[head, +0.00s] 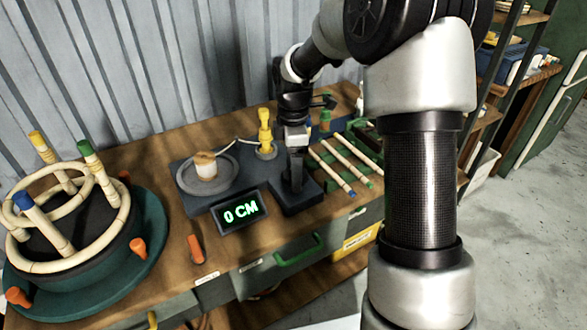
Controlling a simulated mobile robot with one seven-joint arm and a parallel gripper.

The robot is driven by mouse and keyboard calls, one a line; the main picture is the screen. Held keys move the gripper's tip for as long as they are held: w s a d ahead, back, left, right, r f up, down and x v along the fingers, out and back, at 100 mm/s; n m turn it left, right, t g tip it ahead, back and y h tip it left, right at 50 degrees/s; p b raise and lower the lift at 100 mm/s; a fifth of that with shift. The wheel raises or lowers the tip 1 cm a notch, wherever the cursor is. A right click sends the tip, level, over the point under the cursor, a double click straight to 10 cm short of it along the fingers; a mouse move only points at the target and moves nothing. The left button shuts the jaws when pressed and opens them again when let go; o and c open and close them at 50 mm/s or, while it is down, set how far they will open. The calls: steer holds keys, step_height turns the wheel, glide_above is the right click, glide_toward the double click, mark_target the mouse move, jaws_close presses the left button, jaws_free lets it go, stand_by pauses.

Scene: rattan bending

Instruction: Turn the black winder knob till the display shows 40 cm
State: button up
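The display (241,210) reads "0 CM" in green, on the front of the dark winder base (200,203). On the base are a round grey plate with a pale spool (205,166) and a yellow post (265,132), with a pale strand between them. My gripper (296,186) points down over the dark block (296,199) at the right of the display. I cannot make out the black knob apart from the dark fingers and block. Whether the fingers touch or hold it cannot be told.
A teal round stand (140,262) with bent rattan rings (70,252) and orange clamps fills the table's left end. Several rattan sticks (340,164) with coloured ends lie right of my gripper. An orange-handled tool (196,250) lies near the front edge. A corrugated wall stands behind.

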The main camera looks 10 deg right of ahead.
steer(key=shift+c, duration=0.3)
steer(key=c, duration=1)
steer(key=m+p, duration=0.2)
steer(key=m, duration=0.2)
steer(key=shift+r, duration=0.1)
steer(key=m+p, duration=0.1)
steer(key=m, duration=0.3)
steer(key=shift+w+m, duration=0.15)
steer(key=shift+m, duration=0.15)
steer(key=m, duration=0.3)
steer(key=m+p, duration=0.1)
steer(key=m, duration=0.2)
steer(key=shift+w+d, duration=0.1)
steer(key=shift+d, duration=0.1)
steer(key=m+p, duration=0.2)
steer(key=m, duration=0.5)
steer(key=shift+d, duration=0.15)
